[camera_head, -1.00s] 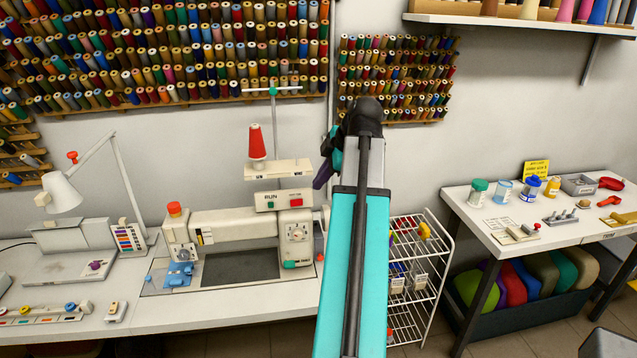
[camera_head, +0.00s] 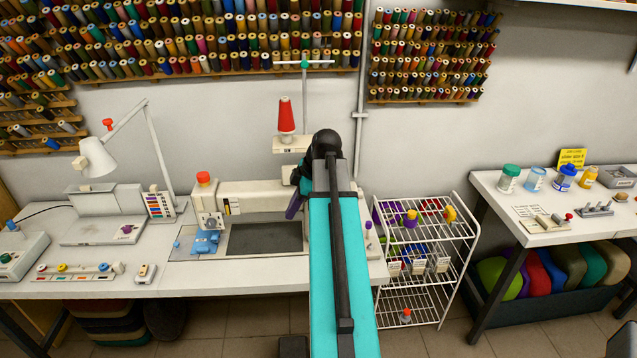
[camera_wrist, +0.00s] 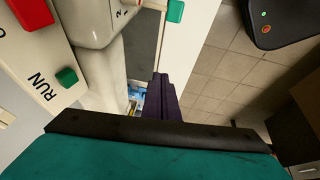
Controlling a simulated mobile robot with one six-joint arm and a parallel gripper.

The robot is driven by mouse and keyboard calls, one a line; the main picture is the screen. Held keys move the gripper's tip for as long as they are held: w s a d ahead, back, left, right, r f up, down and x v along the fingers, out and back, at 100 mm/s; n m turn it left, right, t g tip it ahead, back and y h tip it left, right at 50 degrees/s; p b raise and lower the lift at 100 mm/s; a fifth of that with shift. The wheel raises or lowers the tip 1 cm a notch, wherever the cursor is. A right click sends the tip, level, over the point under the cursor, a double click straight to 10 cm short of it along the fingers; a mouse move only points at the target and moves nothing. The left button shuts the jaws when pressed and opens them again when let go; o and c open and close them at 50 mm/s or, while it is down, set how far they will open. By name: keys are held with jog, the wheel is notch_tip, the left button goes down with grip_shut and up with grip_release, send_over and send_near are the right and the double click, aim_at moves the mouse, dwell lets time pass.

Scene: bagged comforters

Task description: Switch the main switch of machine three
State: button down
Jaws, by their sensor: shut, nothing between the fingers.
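A white sewing machine (camera_head: 250,195) stands on the left table, with a red thread cone (camera_head: 286,115) above it. My arm hides its RUN panel in the head view. No machine number is readable.
A lamp (camera_head: 97,155) and small control boxes stand left on the table. A white wire rack (camera_head: 425,245) is right of it, then a second table (camera_head: 545,238) with jars. A dark box with an orange light (camera_wrist: 265,28) shows in the wrist view.

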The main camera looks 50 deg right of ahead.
jog(key=w+a+f, duration=0.1)
jog(key=a+f, duration=0.3)
jog(key=w+a+f+g+y, duration=0.1)
jog(key=a+f, duration=0.3)
jog(key=w+a+f+g, duration=0.1)
jog(key=a+f, duration=0.3)
jog(key=shift+w+a+f+n, duration=0.1)
jog(key=shift+a+f+n, duration=0.05)
jog(key=shift+f+n, duration=0.2)
jog(key=s+a+f+m+g, duration=0.3)
jog(key=s+a+f, duration=0.3)
jog(key=a+f, duration=0.6)
jog(key=s+a+f+m+g, duration=0.25)
jog(key=s+a+f, duration=0.35)
jog(key=a+f, duration=0.5)
jog(key=s+a+f+m+g+h, duration=0.2)
jog(key=s+a+f+m+h, duration=0.1)
jog(key=s+f, duration=0.9)
jog(key=s+m, duration=0.1)
jog(key=s, duration=0.2)
jog(key=shift+s+a+f+m, duration=0.2)
jog(key=shift+m, duration=0.1)
jog(key=shift+g, duration=0.25)
